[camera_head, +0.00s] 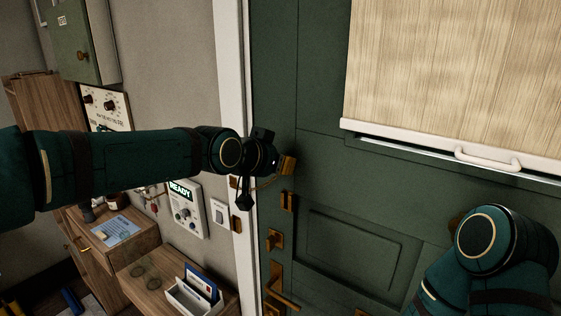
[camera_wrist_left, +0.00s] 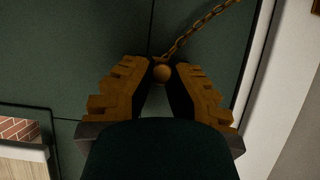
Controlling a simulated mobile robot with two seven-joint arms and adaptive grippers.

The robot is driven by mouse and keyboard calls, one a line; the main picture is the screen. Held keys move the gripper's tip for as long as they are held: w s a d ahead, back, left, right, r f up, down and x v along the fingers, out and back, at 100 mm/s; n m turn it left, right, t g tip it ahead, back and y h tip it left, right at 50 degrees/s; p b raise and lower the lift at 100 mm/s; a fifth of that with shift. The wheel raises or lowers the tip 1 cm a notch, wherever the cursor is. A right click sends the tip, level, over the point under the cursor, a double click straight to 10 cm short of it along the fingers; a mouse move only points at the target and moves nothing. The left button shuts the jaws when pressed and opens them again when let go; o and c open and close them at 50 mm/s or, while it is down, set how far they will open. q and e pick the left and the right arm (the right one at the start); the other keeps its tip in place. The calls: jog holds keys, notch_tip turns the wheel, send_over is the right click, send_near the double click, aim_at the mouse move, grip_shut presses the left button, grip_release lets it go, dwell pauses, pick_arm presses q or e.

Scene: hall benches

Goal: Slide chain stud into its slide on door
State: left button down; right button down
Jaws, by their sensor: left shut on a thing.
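My left gripper (camera_head: 287,165) is close to the green door (camera_head: 318,182), near its edge by the white frame. In the left wrist view, its notched brown fingers (camera_wrist_left: 164,80) are shut on the round brass chain stud (camera_wrist_left: 161,73) at their tips. The brass chain (camera_wrist_left: 196,32) runs from the stud up to the right; part of it shows below the gripper in the head view (camera_head: 265,184). A small upright brass fitting (camera_head: 287,201), possibly the slide, is on the door just below the gripper. My right arm is at the lower right; its fingers are mostly hidden behind its wrist.
A brass plate (camera_head: 275,240) and lever handle (camera_head: 282,292) are lower on the door. A wooden blind (camera_head: 450,70) with a white bottom rail covers the upper right. A READY panel (camera_head: 186,208), switch (camera_head: 220,212) and wooden cabinets (camera_head: 120,232) are left of the white frame (camera_head: 232,60).

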pick_arm(q)
jog(key=b, duration=0.5)
send_over(288, 205)
jog(key=s+a, duration=0.2)
jog(key=shift+w+f, duration=0.2)
jog(key=shift+f, duration=2.7)
jog(key=shift+b, duration=0.6)
jog(key=shift+f+b, duration=2.35)
jog(key=shift+f, duration=0.3)
jog(key=c, duration=1)
grip_release()
jog(key=shift+c, duration=0.2)
jog(key=v, duration=1.2)
